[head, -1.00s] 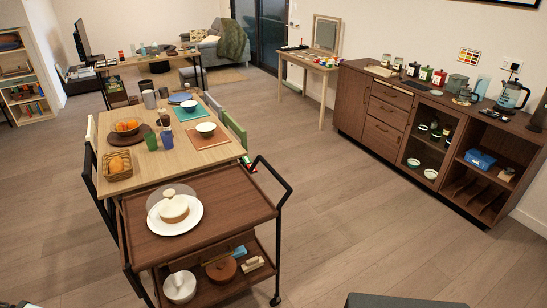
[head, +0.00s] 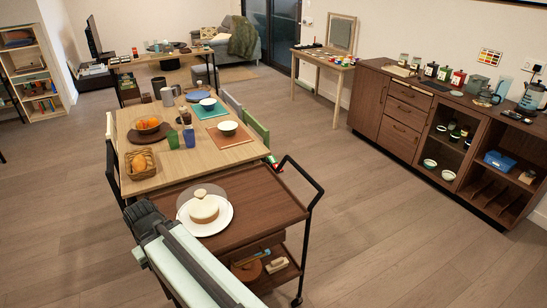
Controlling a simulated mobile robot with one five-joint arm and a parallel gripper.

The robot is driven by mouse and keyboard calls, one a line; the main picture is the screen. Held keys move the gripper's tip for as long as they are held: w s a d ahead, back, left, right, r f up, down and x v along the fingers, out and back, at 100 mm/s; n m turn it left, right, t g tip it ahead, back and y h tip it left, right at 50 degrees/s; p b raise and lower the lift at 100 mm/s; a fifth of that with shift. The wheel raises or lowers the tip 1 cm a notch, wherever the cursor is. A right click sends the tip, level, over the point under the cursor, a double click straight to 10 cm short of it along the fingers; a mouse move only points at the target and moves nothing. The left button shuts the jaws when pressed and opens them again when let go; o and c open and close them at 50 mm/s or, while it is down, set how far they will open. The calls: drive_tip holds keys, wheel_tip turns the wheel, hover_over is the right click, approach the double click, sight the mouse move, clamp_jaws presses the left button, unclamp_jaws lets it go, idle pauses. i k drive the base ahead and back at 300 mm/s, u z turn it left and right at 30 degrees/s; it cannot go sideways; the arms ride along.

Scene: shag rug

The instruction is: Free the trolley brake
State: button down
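The trolley (head: 265,190) is a dark brown two-tier cart with black metal side frames, in the lower middle of the head view. A caster (head: 297,301) shows at the foot of its right front leg, at the picture's bottom edge. No brake lever can be made out. My arm (head: 205,270) crosses the trolley's left front side and hides the left part of the lower shelf and the left front leg. My gripper's fingertips do not show, so whether it is open or shut is hidden.
A white plate (head: 223,222) with a domed dish stands on the trolley's top. A dining table (head: 215,158) adjoins the trolley's far side. A dark sideboard (head: 370,98) stands along the right wall. The wooden floor (head: 400,230) between trolley and sideboard is clear.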

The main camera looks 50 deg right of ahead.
sight(274, 162)
drive_tip(key=z, duration=0.1)
drive_tip(key=i, duration=1)
drive_tip(key=u, duration=0.1)
